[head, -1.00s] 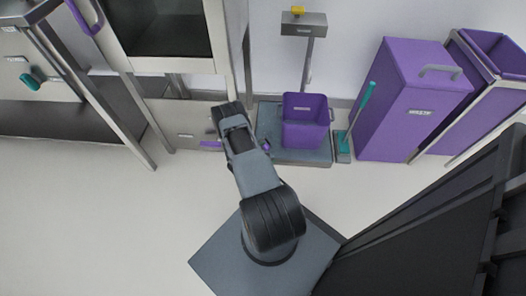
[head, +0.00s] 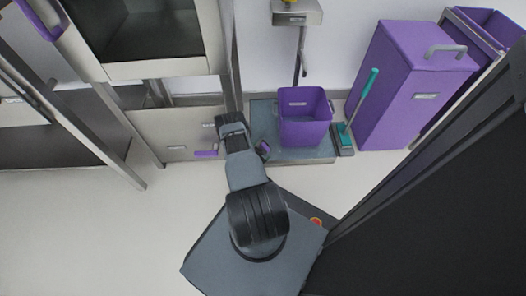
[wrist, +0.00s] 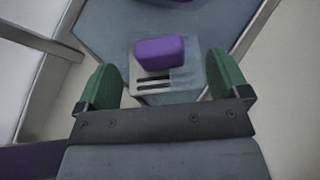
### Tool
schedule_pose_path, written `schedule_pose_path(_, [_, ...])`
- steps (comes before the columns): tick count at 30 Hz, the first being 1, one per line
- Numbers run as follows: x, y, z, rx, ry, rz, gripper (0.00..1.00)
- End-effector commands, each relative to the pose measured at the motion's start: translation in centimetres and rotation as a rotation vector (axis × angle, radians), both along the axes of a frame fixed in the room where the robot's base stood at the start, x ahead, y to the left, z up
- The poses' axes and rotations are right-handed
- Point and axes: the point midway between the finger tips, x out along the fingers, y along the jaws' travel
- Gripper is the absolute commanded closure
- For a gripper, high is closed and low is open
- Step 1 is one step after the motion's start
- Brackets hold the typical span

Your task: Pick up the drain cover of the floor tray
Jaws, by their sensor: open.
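The drain cover (wrist: 153,85) is a small pale plate with dark slots and a purple block handle (wrist: 160,52) on top. It lies in the grey-blue floor tray (wrist: 203,20), near the tray's edge. My gripper (wrist: 161,65) is open. Its two green fingers appear on either side of the handle in the wrist view, apart from it; the height gap is hard to tell. In the head view the floor tray (head: 313,156) is at the back centre. The purple handle (head: 264,149) shows just right of my arm, which hides my fingers.
A purple bin (head: 304,118) stands on the tray behind the handle. A teal-handled brush (head: 364,98) and a tall purple container (head: 412,85) are on the right. A steel cabinet (head: 178,133) with a purple handle stands close on the left. Pale floor is clear at front left.

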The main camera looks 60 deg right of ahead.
Motion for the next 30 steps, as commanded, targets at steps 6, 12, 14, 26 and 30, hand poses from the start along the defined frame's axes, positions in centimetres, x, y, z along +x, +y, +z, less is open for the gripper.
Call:
schedule_pose_path(6, [0.0,-0.8,-0.3,0.001,0.000,0.002,0.06])
schedule_pose_path(12, [0.0,-2.3,-1.0,-0.001,-0.002,0.001,0.06])
schedule_pose_path(14, [0.0,-3.1,-1.3,-0.002,-0.001,0.001,0.06])
schedule_pose_path(26, [0.0,-5.6,-1.8,0.001,0.001,0.004,0.06])
schedule_pose_path(30, [0.0,-5.6,-1.8,0.001,0.001,0.004,0.15])
